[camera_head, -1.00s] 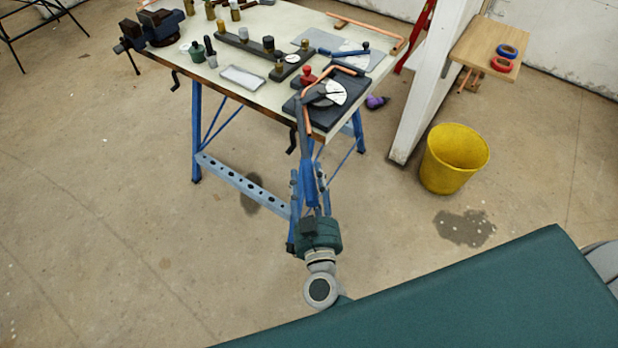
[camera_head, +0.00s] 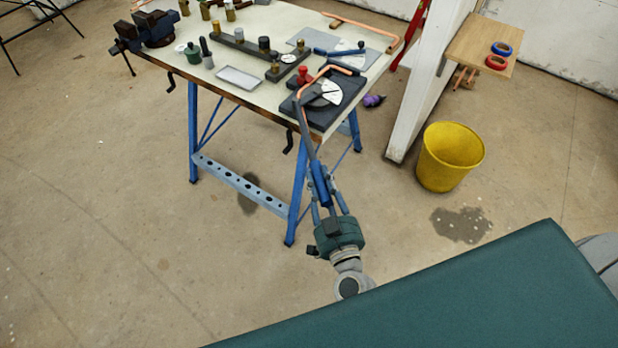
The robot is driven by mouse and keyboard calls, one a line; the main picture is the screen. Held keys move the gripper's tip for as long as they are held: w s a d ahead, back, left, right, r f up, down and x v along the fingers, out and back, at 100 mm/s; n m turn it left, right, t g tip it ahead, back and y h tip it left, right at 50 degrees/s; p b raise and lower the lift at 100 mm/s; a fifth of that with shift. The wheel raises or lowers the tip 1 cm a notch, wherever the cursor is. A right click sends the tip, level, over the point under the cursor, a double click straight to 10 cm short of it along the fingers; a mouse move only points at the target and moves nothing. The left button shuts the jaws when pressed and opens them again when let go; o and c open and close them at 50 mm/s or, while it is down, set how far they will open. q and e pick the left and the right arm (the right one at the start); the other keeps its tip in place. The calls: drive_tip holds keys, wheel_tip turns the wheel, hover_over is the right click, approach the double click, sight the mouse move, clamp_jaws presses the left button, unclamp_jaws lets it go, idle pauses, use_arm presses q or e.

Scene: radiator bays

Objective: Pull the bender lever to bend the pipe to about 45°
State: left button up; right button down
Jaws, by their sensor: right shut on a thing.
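The pipe bender (camera_head: 338,110), a dark base with a white dial (camera_head: 331,90), stands at the front right corner of the workbench. A copper pipe (camera_head: 325,72) lies bent in the bender, running left and down to the lever; its exact angle is hard to read. The long grey lever (camera_head: 307,140) slants from the bender past the table's front edge and ends in a blue handle (camera_head: 319,182). My right gripper (camera_head: 322,188) is shut on the blue handle, in front of and below the table edge. Its fingers partly hide the handle. My left gripper is out of view.
On the workbench (camera_head: 205,83) are a vise (camera_head: 150,30), a grey tray (camera_head: 239,78), several fittings and another copper pipe (camera_head: 375,30). A yellow bucket (camera_head: 450,156) stands right of the bench.

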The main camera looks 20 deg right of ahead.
drive_tip(key=shift+s+d+f+y, duration=0.1)
drive_tip(key=shift+s+d+y, duration=0.15)
drive_tip(key=shift+d, duration=0.3)
drive_tip(key=c, duration=1.6)
unclamp_jaws()
drive_tip(key=shift+o, duration=0.6)
drive_tip(key=shift+d, duration=0.2)
drive_tip(key=s, duration=1.2)
drive_tip(key=shift+a, duration=0.55)
drive_tip(key=shift+c, duration=0.5)
